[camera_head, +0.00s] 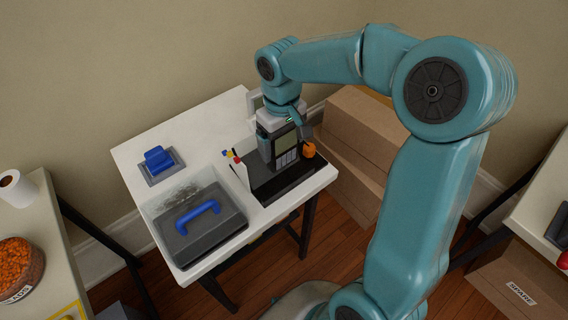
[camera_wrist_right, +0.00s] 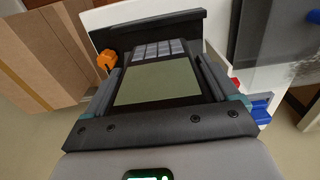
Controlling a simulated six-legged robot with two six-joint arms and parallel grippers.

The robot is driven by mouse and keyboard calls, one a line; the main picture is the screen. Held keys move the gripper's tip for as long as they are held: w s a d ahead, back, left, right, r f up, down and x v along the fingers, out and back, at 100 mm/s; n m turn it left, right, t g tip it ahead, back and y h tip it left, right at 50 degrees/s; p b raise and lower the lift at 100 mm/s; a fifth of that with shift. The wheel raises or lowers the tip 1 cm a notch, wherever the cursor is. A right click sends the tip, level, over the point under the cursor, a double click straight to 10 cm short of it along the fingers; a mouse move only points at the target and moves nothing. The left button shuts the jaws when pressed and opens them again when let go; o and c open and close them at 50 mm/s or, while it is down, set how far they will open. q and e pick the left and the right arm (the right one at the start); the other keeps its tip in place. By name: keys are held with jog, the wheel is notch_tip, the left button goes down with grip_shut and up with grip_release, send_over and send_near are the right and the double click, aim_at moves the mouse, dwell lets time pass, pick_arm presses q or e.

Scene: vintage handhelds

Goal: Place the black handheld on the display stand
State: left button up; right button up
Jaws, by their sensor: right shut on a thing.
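The black handheld (camera_head: 287,146), with a greenish screen and pale keys, stands roughly upright at the black base (camera_head: 287,187) on the white table. My right gripper (camera_head: 283,122) is shut on it from above. In the right wrist view, the handheld (camera_wrist_right: 157,85) sits between my right gripper's two fingers (camera_wrist_right: 158,88), keys toward the black base (camera_wrist_right: 150,27). I cannot tell whether its lower end touches the base. A blue slanted holder (camera_head: 158,158) on a grey plate stands at the table's left; which of these is the display stand is unclear. My left gripper is not in view.
A clear bin with a dark lid and blue handle (camera_head: 198,216) stands at the table's front left. An orange knob (camera_head: 309,150) is right of the handheld; small coloured items (camera_head: 232,156) are left. Cardboard boxes (camera_head: 357,140) stand right of the table. The table's back left is clear.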

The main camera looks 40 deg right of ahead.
aim_at(283, 163)
notch_tip(283, 163, down, 8)
jog(key=shift+s+r, duration=0.1)
jog(key=shift+r, duration=0.1)
jog(key=shift+f+b, duration=0.2)
jog(key=shift+b, duration=0.15)
jog(key=o, duration=0.9)
jog(key=shift+o, duration=0.2)
notch_tip(283, 163, up, 12)
jog(key=shift+r+p, duration=0.25)
jog(key=shift+p, duration=0.35)
